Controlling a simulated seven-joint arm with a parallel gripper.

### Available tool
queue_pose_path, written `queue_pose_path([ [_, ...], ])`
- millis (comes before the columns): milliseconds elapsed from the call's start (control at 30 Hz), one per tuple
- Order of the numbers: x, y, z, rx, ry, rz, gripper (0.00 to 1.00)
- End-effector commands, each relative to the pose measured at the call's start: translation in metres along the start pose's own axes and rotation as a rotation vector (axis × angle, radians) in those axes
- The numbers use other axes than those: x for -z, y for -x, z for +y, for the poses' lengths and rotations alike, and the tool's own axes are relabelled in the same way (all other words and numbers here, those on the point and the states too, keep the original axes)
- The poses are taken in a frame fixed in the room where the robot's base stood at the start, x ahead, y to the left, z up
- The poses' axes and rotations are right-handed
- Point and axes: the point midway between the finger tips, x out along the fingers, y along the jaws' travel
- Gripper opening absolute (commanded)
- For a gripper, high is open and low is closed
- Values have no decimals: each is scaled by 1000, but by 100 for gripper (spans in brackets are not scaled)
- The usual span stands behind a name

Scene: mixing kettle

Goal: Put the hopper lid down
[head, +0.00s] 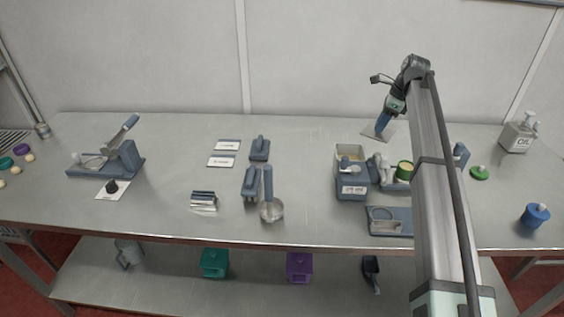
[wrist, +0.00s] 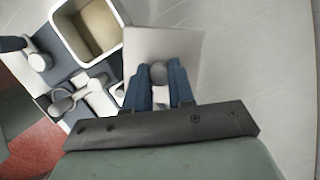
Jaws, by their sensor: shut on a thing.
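The hopper lid (head: 368,131) is a flat, pale grey square plate. It also shows in the wrist view (wrist: 185,42), with a round grey knob between my fingers. My gripper (head: 383,125) points down at the back right of the table, its blue fingers shut on the lid's knob; they also show in the wrist view (wrist: 159,76). The lid is at or just above the table top; I cannot tell whether it touches. The hopper (head: 350,150) is open-topped with a beige inside, to the front left of the lid. It also shows in the wrist view (wrist: 122,40).
Beside the hopper stand a blue-grey machine (head: 351,187) and a green round part (head: 405,170). A blue-grey tray (head: 390,228) lies in front. The table's back middle (head: 310,140) is clear.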

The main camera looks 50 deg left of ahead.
Motion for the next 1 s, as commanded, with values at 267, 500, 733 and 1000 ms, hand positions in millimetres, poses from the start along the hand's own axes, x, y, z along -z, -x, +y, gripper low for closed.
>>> queue_pose_path([
  [267, 33, 2, -35, 61, -205, -10, 0],
  [500, 37, -4, -36, 66, -221, -12, 0],
  [733, 46, -35, -35, 64, -219, -11, 0],
  [1000, 54, -62, -36, 65, -219, -12, 0],
])
